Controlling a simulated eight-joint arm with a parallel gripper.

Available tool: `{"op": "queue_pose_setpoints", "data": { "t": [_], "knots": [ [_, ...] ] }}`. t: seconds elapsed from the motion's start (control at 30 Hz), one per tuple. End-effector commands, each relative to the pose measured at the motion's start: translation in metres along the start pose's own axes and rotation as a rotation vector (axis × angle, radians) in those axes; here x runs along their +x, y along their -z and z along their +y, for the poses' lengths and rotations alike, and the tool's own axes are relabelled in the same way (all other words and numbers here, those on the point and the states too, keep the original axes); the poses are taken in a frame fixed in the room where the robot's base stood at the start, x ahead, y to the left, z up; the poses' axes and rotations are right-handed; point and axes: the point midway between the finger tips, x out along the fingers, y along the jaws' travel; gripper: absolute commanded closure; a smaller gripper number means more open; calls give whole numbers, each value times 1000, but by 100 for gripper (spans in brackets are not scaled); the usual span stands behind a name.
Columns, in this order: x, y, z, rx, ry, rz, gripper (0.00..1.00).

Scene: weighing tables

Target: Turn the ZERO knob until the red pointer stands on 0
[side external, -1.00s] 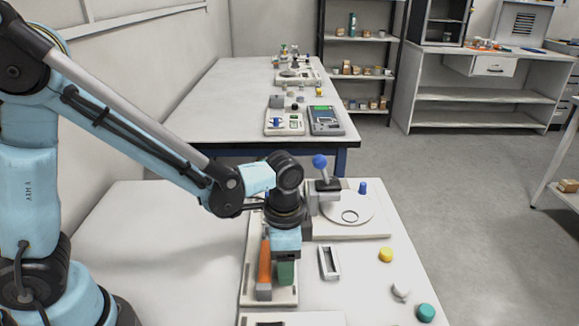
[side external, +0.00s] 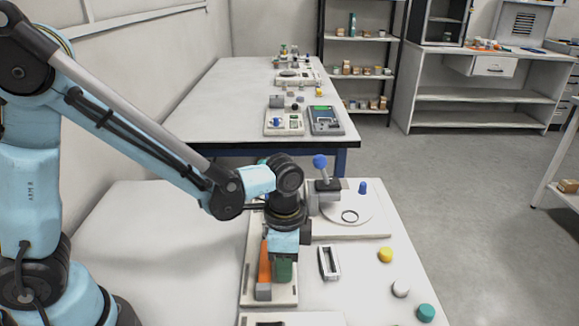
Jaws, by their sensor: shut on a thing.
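My gripper (side external: 284,262) points down over a long pale panel (side external: 285,297) at the front of the near table. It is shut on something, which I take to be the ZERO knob. The gripper and wrist hide the knob itself. A green part (side external: 283,270) shows just below the gripper; I cannot tell whether it belongs to the gripper or the panel. An orange bar (side external: 264,262) with a grey end lies close to its left. The red pointer, its scale and the 0 mark cannot be made out from this side.
Behind the gripper is a device with a pale round plate (side external: 372,212), a blue ball (side external: 320,161) on a grey post and a blue peg (side external: 362,187). To the right are a grey slotted frame (side external: 330,263) and yellow (side external: 386,254), white (side external: 401,289) and teal (side external: 426,312) pieces.

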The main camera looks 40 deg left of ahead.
Motion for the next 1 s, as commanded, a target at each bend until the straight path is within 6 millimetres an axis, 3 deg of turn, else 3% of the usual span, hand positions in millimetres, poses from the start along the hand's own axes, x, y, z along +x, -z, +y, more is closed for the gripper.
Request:
{"op": "queue_pose_setpoints", "data": {
  "t": [0.2,0.5,0.53,0.7,1.0],
  "knots": [
    [0,0,0,130,-1,0,99],
    [0,0,0,143,-1,-1,99],
    [0,0,0,143,-1,-1,68],
    [0,0,0,142,-1,-1,43],
    [-1,0,0,141,0,0,43]
  ]
}}
